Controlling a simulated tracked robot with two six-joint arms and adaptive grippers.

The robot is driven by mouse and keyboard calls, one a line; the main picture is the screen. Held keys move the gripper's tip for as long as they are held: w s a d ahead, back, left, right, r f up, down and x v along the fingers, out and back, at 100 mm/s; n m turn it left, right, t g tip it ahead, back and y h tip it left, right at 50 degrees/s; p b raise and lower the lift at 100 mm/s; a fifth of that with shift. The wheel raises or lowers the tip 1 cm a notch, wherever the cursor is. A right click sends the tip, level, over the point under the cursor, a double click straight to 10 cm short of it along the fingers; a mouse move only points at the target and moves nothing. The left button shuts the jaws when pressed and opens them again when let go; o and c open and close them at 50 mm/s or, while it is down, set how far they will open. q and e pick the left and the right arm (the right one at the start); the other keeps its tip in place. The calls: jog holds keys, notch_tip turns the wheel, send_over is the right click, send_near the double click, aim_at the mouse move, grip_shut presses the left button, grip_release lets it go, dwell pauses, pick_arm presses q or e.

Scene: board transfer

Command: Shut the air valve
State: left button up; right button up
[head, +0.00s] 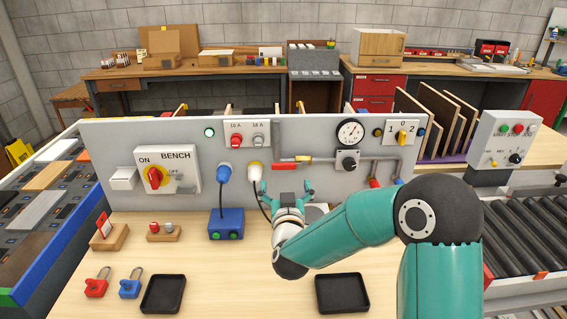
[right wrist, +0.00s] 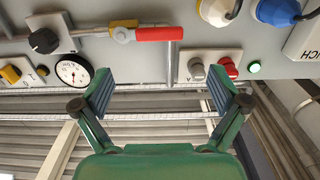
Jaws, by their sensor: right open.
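The air valve has a red lever (head: 284,166) with a brass-coloured body (head: 303,158), on the grey upright panel (head: 215,195). The lever lies level, along the line of the pipe. In the right wrist view the red lever (right wrist: 160,34) and brass body (right wrist: 122,34) show near the top, beyond the fingers. My right gripper (head: 286,188) is open and empty, just below and in front of the lever. In the right wrist view its two fingers (right wrist: 160,92) are spread wide, with nothing between them. My left gripper is not in view.
Beside the valve are a black regulator knob (head: 347,160), a pressure gauge (head: 350,132) and a white plug (head: 255,171) with a hanging cable. A blue box (head: 226,223) stands left of the gripper. Two black trays (head: 163,293) and padlocks (head: 97,284) lie on the bench.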

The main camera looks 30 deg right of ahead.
aim_at(284, 165)
jog(key=p+x, duration=0.2)
jog(key=x, duration=0.7)
jog(key=shift+w, duration=0.1)
jog(key=shift+c, duration=0.3)
jog(key=c, duration=1.6)
